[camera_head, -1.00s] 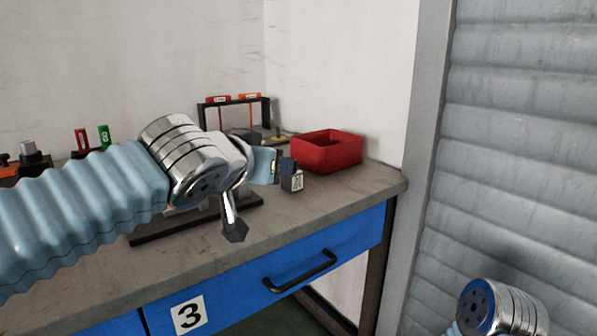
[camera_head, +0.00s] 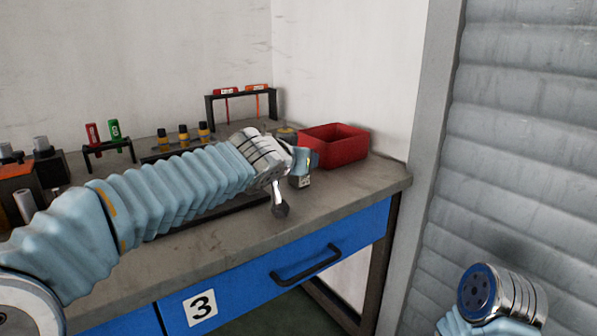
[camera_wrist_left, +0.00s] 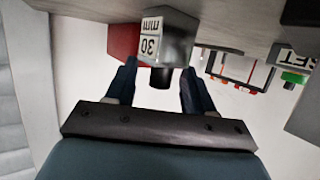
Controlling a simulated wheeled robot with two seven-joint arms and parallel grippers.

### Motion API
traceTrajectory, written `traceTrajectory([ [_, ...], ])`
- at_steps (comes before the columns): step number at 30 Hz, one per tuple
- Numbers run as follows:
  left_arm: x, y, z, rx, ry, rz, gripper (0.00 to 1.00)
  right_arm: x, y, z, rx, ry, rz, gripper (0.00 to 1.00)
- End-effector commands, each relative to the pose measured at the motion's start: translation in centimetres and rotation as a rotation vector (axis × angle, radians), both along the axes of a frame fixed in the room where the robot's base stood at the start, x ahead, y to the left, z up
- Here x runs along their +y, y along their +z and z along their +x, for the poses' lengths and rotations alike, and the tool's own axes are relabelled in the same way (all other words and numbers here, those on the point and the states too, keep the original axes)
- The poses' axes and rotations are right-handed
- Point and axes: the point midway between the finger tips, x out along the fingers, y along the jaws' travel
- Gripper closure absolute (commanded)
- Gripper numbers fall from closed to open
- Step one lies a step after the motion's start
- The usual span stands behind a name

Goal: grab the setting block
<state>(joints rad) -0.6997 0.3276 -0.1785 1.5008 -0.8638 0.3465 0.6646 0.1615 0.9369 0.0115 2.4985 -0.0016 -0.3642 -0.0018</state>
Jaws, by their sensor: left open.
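A grey block marked "30 mm" (camera_wrist_left: 178,38), with a dark round stub, shows in the left wrist view, where the bench appears at the top. In the head view a small labelled block (camera_head: 301,181) stands on the bench right by my left gripper (camera_head: 304,158). In the left wrist view my left gripper (camera_wrist_left: 158,82) is open, its dark fingers on either side of the stub. I cannot tell whether they touch it.
A red bin (camera_head: 335,147) stands just behind the block at the bench's right end. A black rack (camera_head: 243,94) with red and orange tools is at the back. Several small holders stand to the left. The bench front (camera_head: 345,200) is clear.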

Motion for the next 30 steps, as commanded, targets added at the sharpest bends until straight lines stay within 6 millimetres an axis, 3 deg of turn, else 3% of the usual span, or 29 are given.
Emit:
traceTrajectory([
  [3, 0.0, 0.0, 0.0, 0.0, 0.0, 0.0, 0.5, 0.0, 0.0, 0.0, 0.0, 0.0, 0.0, 0.57],
  [13, 0.0, -0.1, 0.0, 0.001, 0.0, 0.0, 1.0, 0.0, 0.0, 0.0, -0.001, 0.0, 0.0, 0.57],
  [23, 0.0, 0.1, -0.1, 0.001, 0.001, 0.001, 1.0, 0.0, 0.1, 0.0, -0.001, 0.0, 0.0, 0.57],
  [26, 0.1, 1.2, 0.0, -0.001, 0.002, -0.001, 1.0, 0.1, 0.5, 0.0, 0.0, 0.001, 0.001, 0.57],
  [30, 0.0, 4.2, 0.0, -0.003, 0.001, -0.004, 1.0, 0.4, 1.5, -0.1, 0.002, 0.006, 0.005, 0.57],
])
